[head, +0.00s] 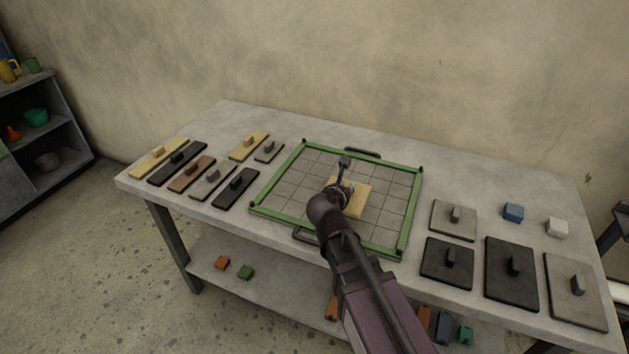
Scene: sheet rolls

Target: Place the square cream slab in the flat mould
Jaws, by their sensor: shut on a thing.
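The square cream slab (361,204) is in the middle part of the flat mould, seen from above. The mould has a green frame (411,206) and a grey floor marked with a grid. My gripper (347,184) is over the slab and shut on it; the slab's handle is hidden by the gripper. My arm comes in from the bottom and covers part of the mould's front edge. I cannot tell whether the slab touches the mould floor or is held just above it.
Several long cream, black, brown and grey slabs with handles lie left of the mould, such as a black one (236,190). Grey and black slabs (447,262) lie at right, near a blue block (513,212) and a white block (557,227). The tabletop behind the mould is clear.

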